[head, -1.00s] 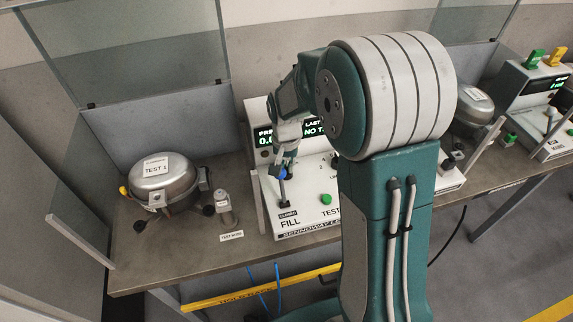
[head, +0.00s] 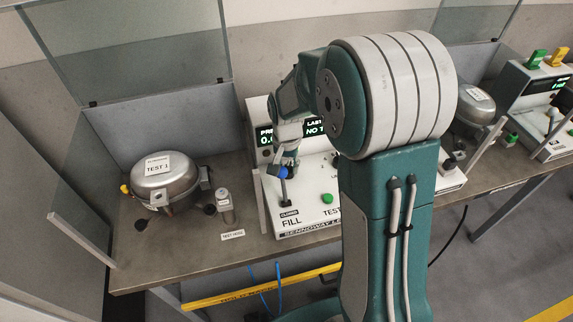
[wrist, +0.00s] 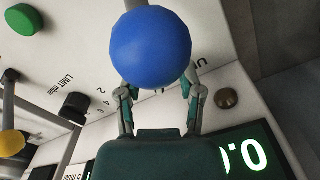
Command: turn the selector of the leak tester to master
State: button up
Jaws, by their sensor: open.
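The leak tester (head: 300,222) is a pale box on the bench with a lit display (head: 265,137), partly hidden by my arm. A blue ball knob (head: 280,172) tops the lever beside the FILL and CLOSED labels. My gripper (head: 288,156) is open at this knob. In the wrist view the blue ball (wrist: 150,47) fills the space ahead of my gripper (wrist: 158,88), with a finger on either side; contact cannot be told. A black knob (wrist: 75,106) marked LIMIT mbar has numbers beside it. I cannot make out a selector labelled master.
A green button (head: 327,198) sits right of the lever; a yellow knob (wrist: 12,143) shows at the wrist view's edge. A silver compressor (head: 165,183) labelled TEST 1 and a small bottle (head: 225,203) stand left. Another station (head: 530,85) is at right.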

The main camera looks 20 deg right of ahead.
notch_tip(320, 180, up, 12)
dwell(0.6)
jog(key=shift+w+f, duration=0.1)
jog(key=s+r+n+t, duration=0.2)
jog(key=s+r+n, duration=0.1)
jog(key=s, duration=0.7)
jog(key=s+r+n+t, duration=0.3)
jog(key=s+r, duration=0.1)
jog(key=s, duration=0.7)
jog(key=shift+s+d+t, duration=0.2)
jog(key=shift+d+t, duration=0.1)
jog(key=shift+d, duration=0.1)
